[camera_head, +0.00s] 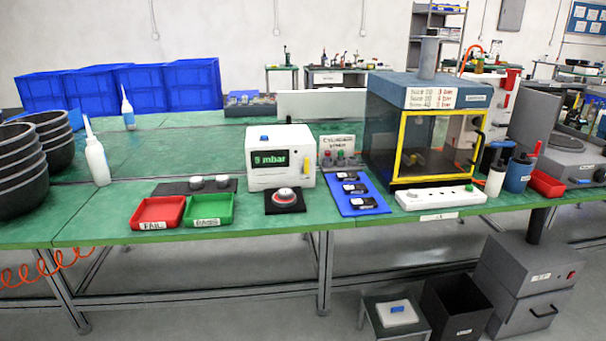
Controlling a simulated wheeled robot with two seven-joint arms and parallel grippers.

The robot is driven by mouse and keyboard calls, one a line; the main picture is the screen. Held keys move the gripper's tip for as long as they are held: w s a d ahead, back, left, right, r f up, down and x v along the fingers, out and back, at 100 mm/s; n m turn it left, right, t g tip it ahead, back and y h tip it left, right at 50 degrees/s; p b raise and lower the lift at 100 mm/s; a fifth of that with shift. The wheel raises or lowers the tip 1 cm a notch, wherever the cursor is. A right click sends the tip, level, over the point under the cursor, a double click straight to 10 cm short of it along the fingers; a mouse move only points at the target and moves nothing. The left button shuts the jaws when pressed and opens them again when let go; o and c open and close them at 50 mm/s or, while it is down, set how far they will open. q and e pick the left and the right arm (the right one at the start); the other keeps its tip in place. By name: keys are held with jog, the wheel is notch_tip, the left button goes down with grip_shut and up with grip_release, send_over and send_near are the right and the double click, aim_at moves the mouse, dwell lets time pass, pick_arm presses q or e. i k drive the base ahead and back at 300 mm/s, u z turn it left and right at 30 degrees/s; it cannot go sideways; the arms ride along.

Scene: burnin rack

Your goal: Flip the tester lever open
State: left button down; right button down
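The white tester box (281,157) stands on the green bench near the middle, with a green-lit display reading "9 mbar" and a blue part on top. A round white device with a reddish part (285,196) sits on a black pad in front of the tester. Neither of my grippers is in view.
A red FAIL tray (158,213) and a green PASS tray (210,209) lie left of the tester. A blue mat (372,207) with several dark modules lies to the right. A yellow-framed chamber (427,145) stands beyond, with a white power strip (438,197) before it.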

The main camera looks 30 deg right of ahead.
aim_at(306, 168)
jog(key=z, duration=1.15)
jog(key=i, duration=0.35)
